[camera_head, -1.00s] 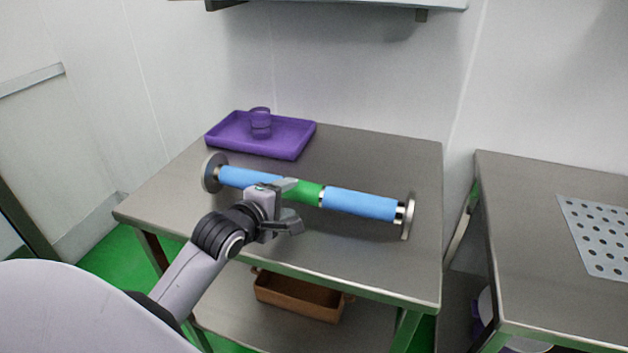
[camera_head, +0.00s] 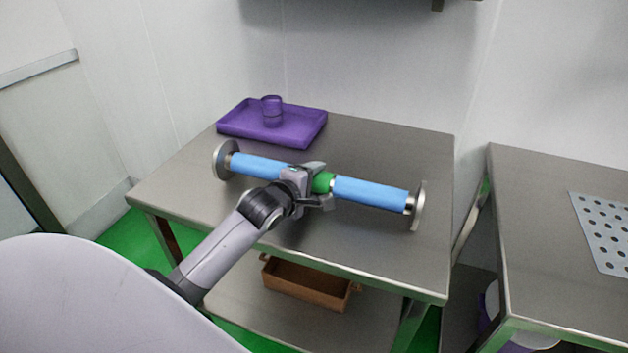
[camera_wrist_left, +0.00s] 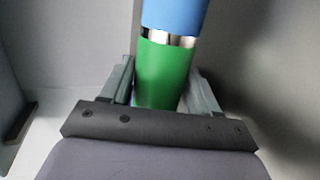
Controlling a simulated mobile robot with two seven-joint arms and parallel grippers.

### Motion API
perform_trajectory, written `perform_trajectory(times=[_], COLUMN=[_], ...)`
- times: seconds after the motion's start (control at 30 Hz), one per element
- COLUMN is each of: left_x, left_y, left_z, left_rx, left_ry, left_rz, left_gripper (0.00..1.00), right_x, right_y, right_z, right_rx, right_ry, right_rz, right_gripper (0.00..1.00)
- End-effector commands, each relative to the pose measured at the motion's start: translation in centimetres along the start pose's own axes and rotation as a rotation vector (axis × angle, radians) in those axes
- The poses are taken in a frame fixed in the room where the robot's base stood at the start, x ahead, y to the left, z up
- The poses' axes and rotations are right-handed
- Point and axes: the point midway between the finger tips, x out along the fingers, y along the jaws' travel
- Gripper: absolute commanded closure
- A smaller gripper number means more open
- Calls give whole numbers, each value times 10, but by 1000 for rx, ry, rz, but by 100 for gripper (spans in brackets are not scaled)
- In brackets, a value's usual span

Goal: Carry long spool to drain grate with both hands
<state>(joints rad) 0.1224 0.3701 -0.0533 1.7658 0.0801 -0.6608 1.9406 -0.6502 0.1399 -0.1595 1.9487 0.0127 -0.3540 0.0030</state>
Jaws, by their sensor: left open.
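The long spool (camera_head: 370,192) lies on the left steel table, with blue sleeves, a green middle band and round metal end flanges. My left gripper (camera_head: 318,184) is at the green middle band. In the left wrist view the green band (camera_wrist_left: 163,72) stands between the two open fingers of the gripper (camera_wrist_left: 166,88), with a metal ring and a blue sleeve beyond. I cannot tell whether a finger touches it. The drain grate (camera_head: 605,232), a grey plate with round holes, lies on the right table. My right gripper is not in view.
A purple tray (camera_head: 240,127) with a purple cup (camera_head: 271,111) stands at the back of the left table (camera_head: 395,150). A brown box (camera_head: 308,284) sits on the shelf below. A gap separates this table from the right table (camera_head: 530,215).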

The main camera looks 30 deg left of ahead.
Motion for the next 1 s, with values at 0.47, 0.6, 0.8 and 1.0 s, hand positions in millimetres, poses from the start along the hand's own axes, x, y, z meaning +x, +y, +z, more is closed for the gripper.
perform_trajectory(times=[0.47, 0.6, 0.8, 1.0], left_x=[-1, -1, -6, -20], left_y=[7, 7, 22, 61], left_z=[0, 0, 1, 3], left_rx=[1, 0, -1, -1], left_ry=[-2, -2, -1, -2], left_rz=[16, 15, 21, 25], left_gripper=[100, 100, 100, 100], right_x=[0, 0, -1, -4], right_y=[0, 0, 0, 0], right_z=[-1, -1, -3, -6], right_rx=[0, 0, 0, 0], right_ry=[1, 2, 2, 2], right_rz=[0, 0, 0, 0], right_gripper=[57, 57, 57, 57])
